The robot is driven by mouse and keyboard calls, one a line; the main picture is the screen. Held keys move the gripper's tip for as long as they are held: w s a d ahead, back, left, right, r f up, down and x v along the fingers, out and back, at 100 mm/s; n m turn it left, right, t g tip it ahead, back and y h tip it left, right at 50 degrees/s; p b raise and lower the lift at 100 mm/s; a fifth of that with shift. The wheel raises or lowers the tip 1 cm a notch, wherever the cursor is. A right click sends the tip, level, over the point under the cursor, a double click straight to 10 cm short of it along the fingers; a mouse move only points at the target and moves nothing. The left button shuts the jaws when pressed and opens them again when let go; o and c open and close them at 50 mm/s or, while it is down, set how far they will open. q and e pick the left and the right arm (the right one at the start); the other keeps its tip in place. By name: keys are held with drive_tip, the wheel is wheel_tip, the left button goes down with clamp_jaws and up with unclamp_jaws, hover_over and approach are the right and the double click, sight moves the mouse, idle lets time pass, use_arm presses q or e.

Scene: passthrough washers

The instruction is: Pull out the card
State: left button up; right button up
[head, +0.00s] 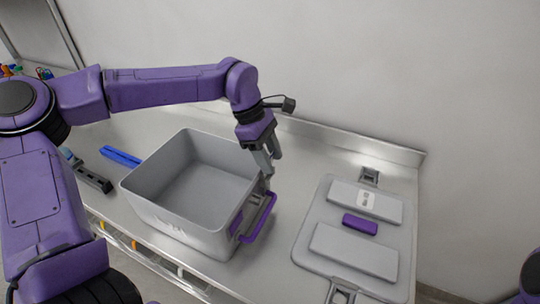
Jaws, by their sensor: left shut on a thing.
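No card that I can make out for certain shows in the head view. My left gripper (268,170) reaches down at the back right corner of a grey bin (168,212). Its fingers are shut at the bin's right rim, close to the far end of the purple handle (262,222). The fingers hide the exact place of contact. The bin is open-topped, looks empty and stands upright on the metal counter. My right gripper is out of view; only a bit of purple arm shows at the lower right edge.
A grey board (306,238) lies right of the bin, with two pale blocks, the far one (366,200) marked, and a purple block (360,224) between. A blue bar (120,156) lies left of the bin.

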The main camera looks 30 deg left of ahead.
use_arm(q)
drive_tip(key=shift+r+p, duration=2.25)
drive_tip(key=shift+r, duration=0.3)
drive_tip(key=shift+f, duration=0.15)
